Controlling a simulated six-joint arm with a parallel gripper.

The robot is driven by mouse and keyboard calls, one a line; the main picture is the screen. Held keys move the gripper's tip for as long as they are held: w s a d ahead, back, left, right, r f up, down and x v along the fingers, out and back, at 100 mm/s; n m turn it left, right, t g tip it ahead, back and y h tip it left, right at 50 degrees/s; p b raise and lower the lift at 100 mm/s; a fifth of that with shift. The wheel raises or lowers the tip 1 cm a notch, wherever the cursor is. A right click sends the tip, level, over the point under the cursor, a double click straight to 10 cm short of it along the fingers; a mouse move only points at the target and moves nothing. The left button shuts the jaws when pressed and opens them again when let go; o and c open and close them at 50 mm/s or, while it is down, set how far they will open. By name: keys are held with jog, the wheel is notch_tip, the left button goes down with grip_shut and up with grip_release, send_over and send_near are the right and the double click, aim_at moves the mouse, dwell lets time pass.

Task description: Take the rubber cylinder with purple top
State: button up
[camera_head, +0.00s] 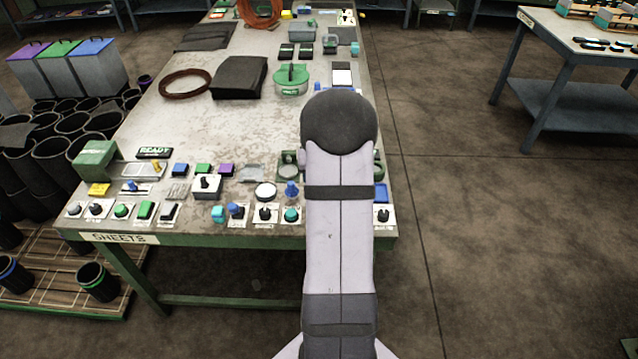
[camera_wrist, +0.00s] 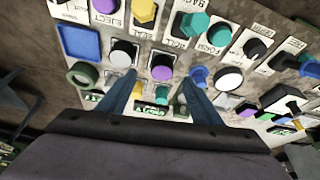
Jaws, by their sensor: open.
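In the wrist view, a short black cylinder with a purple top (camera_wrist: 162,67) stands on a white labelled plate, just beyond my fingertips and roughly between them. In the head view, a small dark cylinder with a purple rim (camera_head: 145,82) stands at the table's left side, among dark tubes. I cannot tell which of these is the rubber cylinder of the task. My gripper (camera_wrist: 158,80) is open, with two blue-grey fingers apart and no object visibly held. In the head view my own arm hides the gripper and part of the table's front right.
The table (camera_head: 170,120) carries several knobs and buttons along its front. A green round container (camera_head: 291,80) and dark folded sheets (camera_head: 239,77) lie farther back. Black tubes (camera_head: 55,150) crowd the left, near lidded bins (camera_head: 68,72). The floor (camera_head: 470,220) at right is clear.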

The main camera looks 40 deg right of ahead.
jog(key=shift+w+p+x, duration=0.2)
jog(key=shift+p+x, duration=0.55)
jog(key=shift+x, duration=1.1)
jog(key=shift+w+p+x, duration=0.2)
jog(key=shift+p+x, duration=0.55)
jog(key=shift+x, duration=1.05)
jog(key=shift+r, duration=0.1)
jog(key=shift+c, duration=0.3)
jog(key=c, duration=1.1)
jog(key=shift+r, duration=0.1)
